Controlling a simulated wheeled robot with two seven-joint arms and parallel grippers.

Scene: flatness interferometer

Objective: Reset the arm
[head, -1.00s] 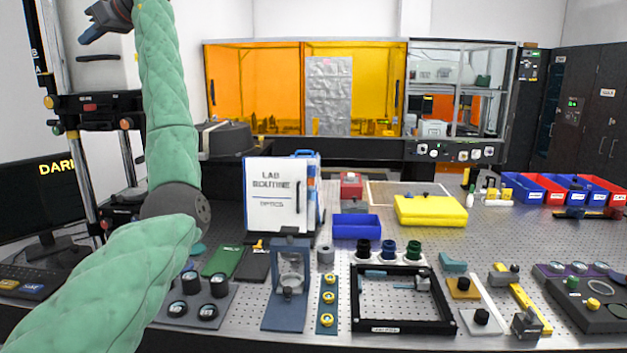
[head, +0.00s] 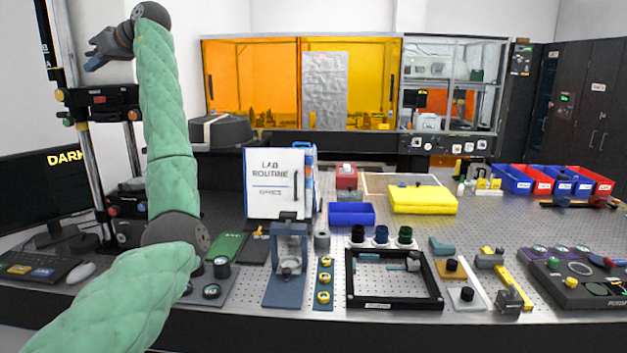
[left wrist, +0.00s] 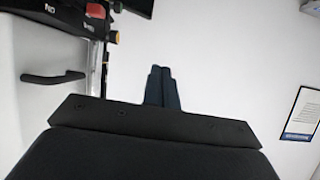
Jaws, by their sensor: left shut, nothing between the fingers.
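My left arm, in a green padded sleeve, rises at the left of the head view with its elbow bent. My left gripper (head: 95,57) is at the upper left, raised high above the bench and pointing left. Its fingers also show in the left wrist view (left wrist: 162,88), side by side and shut, with nothing between them. Behind them is a plain white wall. My right gripper is not in the frames.
The perforated bench (head: 480,230) holds a black frame (head: 395,304), a blue stand (head: 287,262), a white lab binder (head: 275,183), a blue bin (head: 351,214) and a yellow case (head: 423,199). A monitor (head: 45,195) and a post rig (head: 98,100) stand near my left arm.

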